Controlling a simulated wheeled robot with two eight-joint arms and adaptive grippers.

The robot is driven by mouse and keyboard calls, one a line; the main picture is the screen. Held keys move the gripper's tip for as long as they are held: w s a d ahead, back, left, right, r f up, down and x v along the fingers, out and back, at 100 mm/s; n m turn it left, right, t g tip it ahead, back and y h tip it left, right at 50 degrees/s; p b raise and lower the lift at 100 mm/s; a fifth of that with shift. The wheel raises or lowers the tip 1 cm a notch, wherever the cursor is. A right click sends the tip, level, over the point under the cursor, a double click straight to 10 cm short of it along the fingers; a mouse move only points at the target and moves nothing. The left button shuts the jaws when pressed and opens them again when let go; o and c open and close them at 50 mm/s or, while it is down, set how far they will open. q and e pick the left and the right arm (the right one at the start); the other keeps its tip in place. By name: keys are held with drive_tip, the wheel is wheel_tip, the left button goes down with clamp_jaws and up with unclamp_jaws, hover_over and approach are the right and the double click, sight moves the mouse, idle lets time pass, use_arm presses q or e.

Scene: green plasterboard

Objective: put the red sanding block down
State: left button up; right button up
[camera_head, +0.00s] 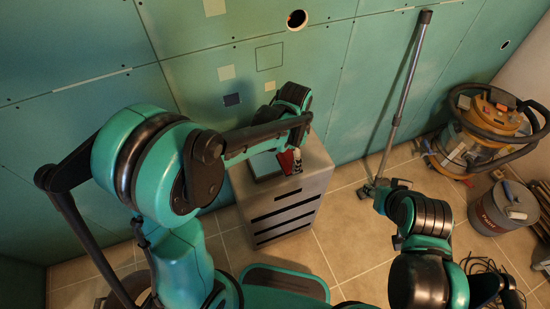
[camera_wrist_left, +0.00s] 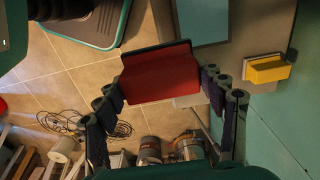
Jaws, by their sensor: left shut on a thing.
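The red sanding block (camera_wrist_left: 160,75) is between the fingers of my left gripper (camera_wrist_left: 166,92) in the left wrist view, and the fingers are shut on it. In the head view the red block (camera_head: 287,162) shows partly, beside the left gripper (camera_head: 296,160), over the top of a grey cabinet (camera_head: 318,160). The gap between block and cabinet top cannot be judged. My right arm is at the lower right of the head view, and its gripper (camera_head: 380,190) is low near the floor; its finger state is unclear.
A teal-topped box (camera_head: 265,165) lies on the cabinet, left of the block. A yellow and white block (camera_wrist_left: 267,68) shows in the wrist view. A long pole (camera_head: 405,95) leans on the green wall. A vacuum (camera_head: 487,130) and bucket (camera_head: 502,208) stand at right.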

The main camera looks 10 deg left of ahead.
use_arm(q)
drive_tip(key=w+a+f, duration=0.1)
drive_tip(key=a+f, duration=0.1)
drive_tip(key=a, duration=0.1)
drive_tip(key=w+a+f+b, duration=0.1)
drive_tip(key=w+a+f, duration=0.1)
drive_tip(key=a, duration=0.1)
drive_tip(key=w+a+f+b, duration=0.1)
drive_tip(key=w+a+f, duration=0.1)
drive_tip(key=shift+w+a+f, duration=0.15)
drive_tip(key=shift+a+f, duration=0.1)
drive_tip(key=shift+a, duration=0.15)
wheel_tip(320, 180, down, 4)
drive_tip(key=shift+b, duration=1)
drive_tip(key=shift+r, duration=0.1)
drive_tip(key=o, duration=1)
